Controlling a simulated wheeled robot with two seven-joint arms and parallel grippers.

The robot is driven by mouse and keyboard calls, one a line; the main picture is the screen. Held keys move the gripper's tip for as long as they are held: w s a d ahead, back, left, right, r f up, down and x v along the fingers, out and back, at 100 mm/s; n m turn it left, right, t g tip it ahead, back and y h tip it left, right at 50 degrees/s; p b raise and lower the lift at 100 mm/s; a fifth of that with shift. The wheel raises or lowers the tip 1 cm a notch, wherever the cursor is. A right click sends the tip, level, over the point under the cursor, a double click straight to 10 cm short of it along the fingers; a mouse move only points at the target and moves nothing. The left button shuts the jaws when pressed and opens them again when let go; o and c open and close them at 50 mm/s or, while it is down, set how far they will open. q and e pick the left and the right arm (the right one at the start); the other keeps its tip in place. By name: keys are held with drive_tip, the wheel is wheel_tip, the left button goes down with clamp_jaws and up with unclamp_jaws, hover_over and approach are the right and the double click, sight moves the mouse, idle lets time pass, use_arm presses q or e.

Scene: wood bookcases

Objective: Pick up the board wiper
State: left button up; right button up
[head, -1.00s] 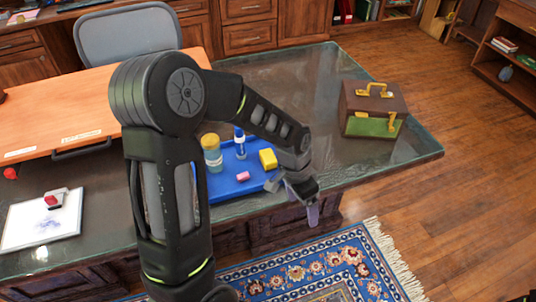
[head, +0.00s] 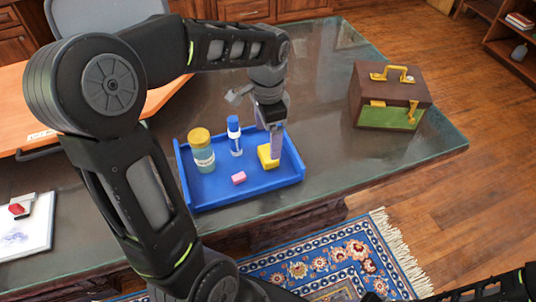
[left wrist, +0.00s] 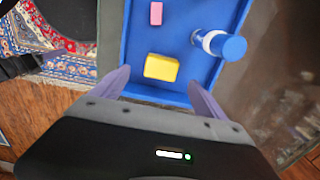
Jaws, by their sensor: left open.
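A yellow block (head: 266,157), which looks like the board wiper, lies at the right side of a blue tray (head: 222,193). My left gripper (head: 275,152) points down just above and beside it, and its fingers hide part of the block in the head view. In the left wrist view the block (left wrist: 161,67) lies between the two spread purple fingers (left wrist: 157,80), with a gap on each side. The left gripper is open and empty. My right gripper is not in view.
The tray also holds a yellow-capped jar (head: 202,152), a blue-and-white bottle (head: 235,138) and a pink eraser (head: 239,178). A brown case (head: 390,97) stands to the right on the glass-topped desk. A white board (head: 25,228) lies at far left.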

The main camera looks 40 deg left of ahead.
sight(268, 152)
use_arm(q)
drive_tip(key=shift+f, duration=1.35)
drive_tip(key=f, duration=0.5)
drive_tip(key=shift+w+a+f, duration=0.1)
drive_tip(key=shift+w+f, duration=0.05)
drive_tip(key=shift+w, duration=0.05)
drive_tip(key=c, duration=1.4)
drive_tip(key=shift+c, duration=0.2)
wheel_tip(268, 152, up, 10)
drive_tip(key=shift+r, duration=0.1)
